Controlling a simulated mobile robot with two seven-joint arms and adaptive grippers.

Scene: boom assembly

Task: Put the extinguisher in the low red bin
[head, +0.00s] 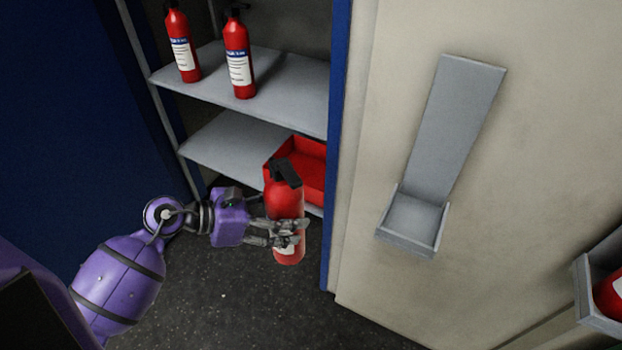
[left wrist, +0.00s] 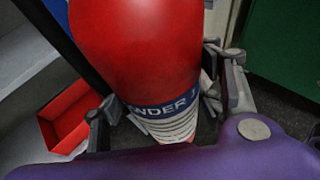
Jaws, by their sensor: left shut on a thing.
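A red extinguisher (head: 284,205) with a black top is held upright by my left gripper (head: 290,236), whose fingers close around its lower body. In the left wrist view the extinguisher (left wrist: 140,45) fills the middle, with its blue and white label between the fingers of the gripper (left wrist: 160,115). The low red bin (head: 312,165) sits on the lower shelf, behind the held extinguisher and partly hidden by it. The bin also shows at the left of the left wrist view (left wrist: 65,115). The extinguisher is in front of the shelf. My right gripper is not in view.
Two more extinguishers (head: 182,45) (head: 238,60) stand on the upper grey shelf (head: 290,90). A blue cabinet edge (head: 338,150) rises right of the bin. An empty grey wall bracket (head: 450,150) hangs on the beige panel. Another bracket (head: 585,290) at right holds a red object.

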